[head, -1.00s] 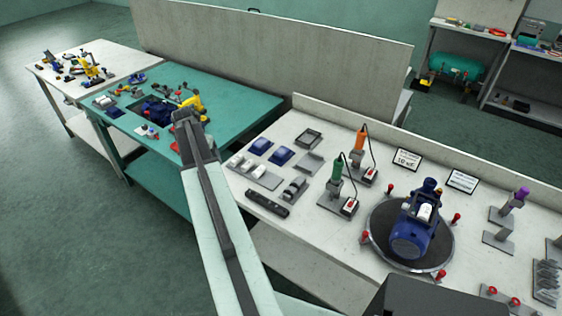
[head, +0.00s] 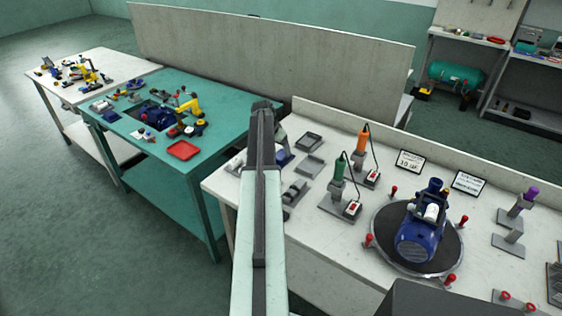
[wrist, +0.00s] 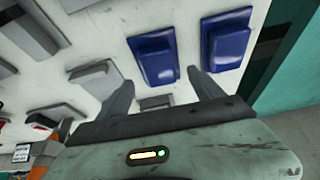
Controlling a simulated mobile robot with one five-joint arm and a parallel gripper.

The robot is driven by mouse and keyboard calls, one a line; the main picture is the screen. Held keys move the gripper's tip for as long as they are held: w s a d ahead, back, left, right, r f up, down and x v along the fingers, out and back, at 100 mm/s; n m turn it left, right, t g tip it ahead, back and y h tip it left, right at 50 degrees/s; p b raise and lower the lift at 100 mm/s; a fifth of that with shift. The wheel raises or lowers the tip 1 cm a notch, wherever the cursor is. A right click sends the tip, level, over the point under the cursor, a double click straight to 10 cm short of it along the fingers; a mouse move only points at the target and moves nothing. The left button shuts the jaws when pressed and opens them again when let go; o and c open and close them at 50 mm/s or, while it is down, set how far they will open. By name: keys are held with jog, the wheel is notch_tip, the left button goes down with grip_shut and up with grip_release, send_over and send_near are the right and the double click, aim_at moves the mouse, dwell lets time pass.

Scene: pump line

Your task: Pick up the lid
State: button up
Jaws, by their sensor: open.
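Two blue box-like pieces, which look like lids, lie on the pale bench in the wrist view: one (wrist: 155,52) ahead between my fingers, the other (wrist: 227,43) just beyond the right finger. In the head view a blue piece (head: 284,158) shows partly beside my arm, which hides the rest. My gripper (wrist: 160,80) is open and empty, its fingers pointing at the near end of the first blue piece. It looks above the bench and apart from the pieces. The head view does not show the fingers clearly.
Grey blocks (wrist: 95,78) and plates lie close by. A green-handled tool (head: 339,168) and an orange-handled tool (head: 362,140) stand to the right, with a blue pump (head: 420,235) on a round turntable. A teal table (head: 225,95) with a red tray (head: 183,150) is to the left.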

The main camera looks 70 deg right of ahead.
aim_at(281, 154)
jog(key=b+x, duration=0.1)
jog(key=x, duration=0.1)
jog(key=b+x, duration=0.2)
jog(key=shift+a+f+b, duration=0.1)
jog(key=shift+f+b, duration=0.2)
jog(key=shift+f, duration=0.15)
jog(key=shift+r, duration=0.2)
jog(key=c, duration=1.5)
notch_tip(281, 154, up, 10)
jog(key=p, duration=1)
jog(key=shift+r+p, duration=0.15)
jog(key=shift+p, duration=0.2)
